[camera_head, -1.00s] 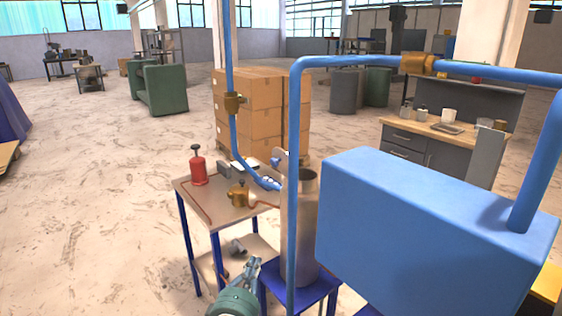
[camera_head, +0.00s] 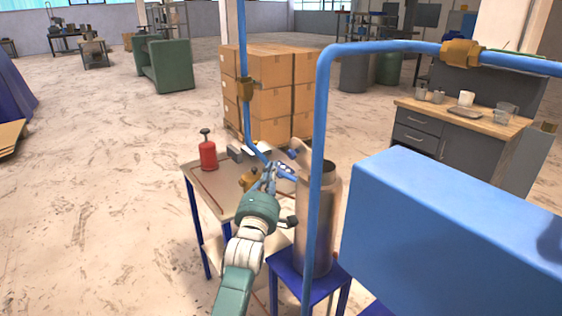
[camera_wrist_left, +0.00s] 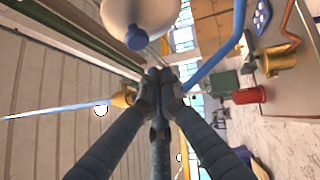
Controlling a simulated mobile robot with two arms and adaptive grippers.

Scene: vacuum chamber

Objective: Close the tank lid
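The tank (camera_head: 318,225) is a tall grey-brown metal cylinder, upright on a blue stand in the head view. Its top is open, and its lid (camera_head: 303,153) is swung up at the left of the rim with a blue knob (camera_head: 293,154). The blue pipe hides part of tank and lid. My left gripper (camera_head: 269,172) is left of the tank, a little below the lid, apart from it as far as I can tell. In the left wrist view the pale round lid (camera_wrist_left: 120,12) shows beyond the fingertips (camera_wrist_left: 160,78), which meet with nothing seen between them. My right gripper is not in view.
A blue vertical pipe (camera_head: 316,230) stands in front of the tank. A large blue box (camera_head: 450,230) fills the right. A small table (camera_head: 207,190) with a red bottle (camera_head: 208,152) stands at the left. Cartons (camera_head: 268,95) are stacked behind.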

